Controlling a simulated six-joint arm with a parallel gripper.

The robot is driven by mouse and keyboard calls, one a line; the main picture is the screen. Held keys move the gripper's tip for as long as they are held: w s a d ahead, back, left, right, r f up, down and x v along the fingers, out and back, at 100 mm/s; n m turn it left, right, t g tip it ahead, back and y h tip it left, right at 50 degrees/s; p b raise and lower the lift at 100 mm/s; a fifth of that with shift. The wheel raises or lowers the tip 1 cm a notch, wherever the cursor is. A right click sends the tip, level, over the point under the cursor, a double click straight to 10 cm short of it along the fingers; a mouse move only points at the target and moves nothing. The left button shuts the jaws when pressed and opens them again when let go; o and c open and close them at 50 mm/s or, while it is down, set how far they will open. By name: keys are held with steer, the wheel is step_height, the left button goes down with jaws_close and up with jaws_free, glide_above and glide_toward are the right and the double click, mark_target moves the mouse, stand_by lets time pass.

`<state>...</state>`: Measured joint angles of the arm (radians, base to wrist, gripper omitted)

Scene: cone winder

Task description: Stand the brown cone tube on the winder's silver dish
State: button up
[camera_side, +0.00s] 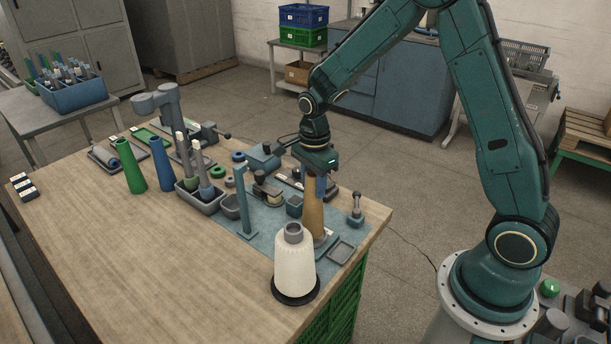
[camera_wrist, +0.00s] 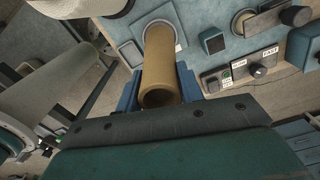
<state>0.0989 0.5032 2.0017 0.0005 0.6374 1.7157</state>
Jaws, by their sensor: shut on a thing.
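The brown cone tube (camera_side: 313,214) is upright, wide end down, at the near right part of the winder's blue-grey plate. My gripper (camera_side: 320,185) is above it, with its blue fingers shut on the tube's upper part. In the wrist view, the brown tube (camera_wrist: 158,62) lies between the two fingers of my gripper (camera_wrist: 160,84), its open top toward the camera. The silver dish (camera_wrist: 152,22) shows as a pale rim around the tube's far end. The tube's foot is over or on it; I cannot tell if they touch.
A white yarn cone (camera_side: 294,258) on a black base stands close in front of the tube. A blue-grey post (camera_side: 243,202) and small winder parts stand to the left. Green (camera_side: 129,167) and blue (camera_side: 161,165) cones are farther left. The table's left front is clear.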

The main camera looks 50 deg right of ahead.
steer(key=shift+f, duration=0.85)
stand_by(1.1)
steer(key=o, duration=1)
steer(key=shift+r, duration=0.15)
step_height(320, 180, up, 13)
steer(key=shift+r, duration=0.3)
stand_by(0.5)
